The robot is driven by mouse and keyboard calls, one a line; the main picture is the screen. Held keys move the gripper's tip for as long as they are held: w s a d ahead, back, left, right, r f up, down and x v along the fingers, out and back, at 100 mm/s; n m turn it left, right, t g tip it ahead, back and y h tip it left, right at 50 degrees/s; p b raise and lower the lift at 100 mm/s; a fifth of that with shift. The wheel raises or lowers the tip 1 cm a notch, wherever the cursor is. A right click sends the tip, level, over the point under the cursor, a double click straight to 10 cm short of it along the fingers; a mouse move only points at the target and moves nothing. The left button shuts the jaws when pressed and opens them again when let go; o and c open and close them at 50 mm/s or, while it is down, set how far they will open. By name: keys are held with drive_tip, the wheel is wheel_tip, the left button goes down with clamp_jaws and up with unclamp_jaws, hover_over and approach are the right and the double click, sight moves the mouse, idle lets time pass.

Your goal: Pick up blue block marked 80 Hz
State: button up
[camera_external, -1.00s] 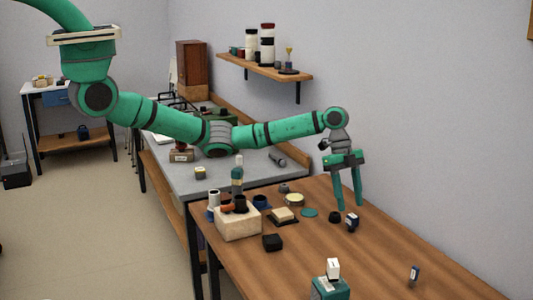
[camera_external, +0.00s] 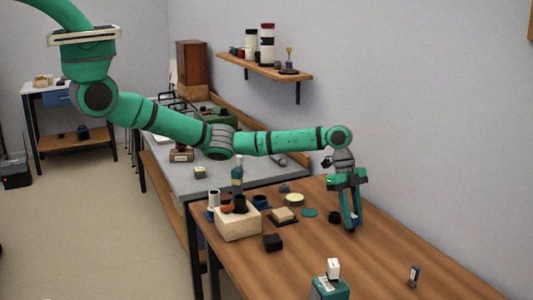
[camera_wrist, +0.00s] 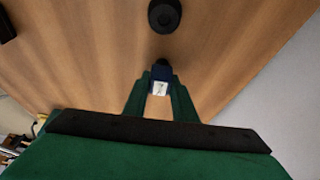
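A small dark blue block (camera_wrist: 160,73) with a white marked face sits at the fingertips in the wrist view; the marking is too small to read. In the external view the block (camera_external: 354,220) is mostly hidden by the green fingers. My gripper (camera_external: 353,226) points down at the tabletop, one finger on each side of the block. In the wrist view my gripper (camera_wrist: 160,92) appears closed on the block's sides with no clear gap. The block seems to be at table height.
A black round piece (camera_wrist: 164,14) lies just beyond the block. The wall is close on the right.

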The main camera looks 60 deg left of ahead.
drive_tip(key=shift+c, duration=0.9)
drive_tip(key=shift+r, duration=0.15)
